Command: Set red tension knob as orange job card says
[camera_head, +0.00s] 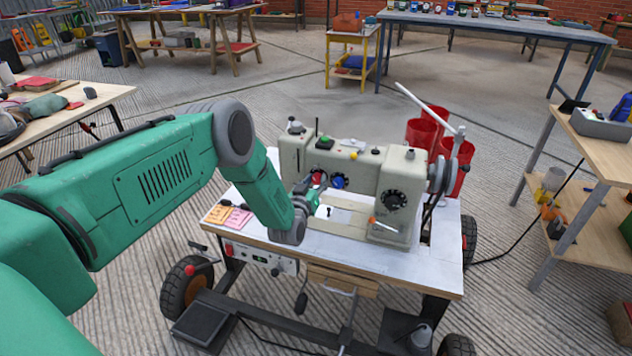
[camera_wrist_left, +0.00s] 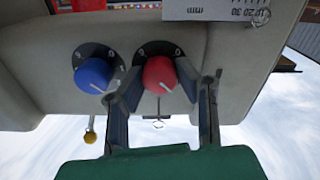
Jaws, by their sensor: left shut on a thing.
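The red tension knob (camera_head: 317,177) is on the front of the cream sewing machine (camera_head: 357,165), left of a blue knob (camera_head: 338,181). In the left wrist view the red knob (camera_wrist_left: 160,76) sits between the fingers of my left gripper (camera_wrist_left: 163,92), which is shut on it.
The white cart top (camera_head: 430,272) carries the machine, with a black dial (camera_head: 393,200) at its right end. Red bins (camera_head: 422,135) stand behind it. A wooden shelf table (camera_head: 605,150) is at the right. The floor around the cart is mostly clear.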

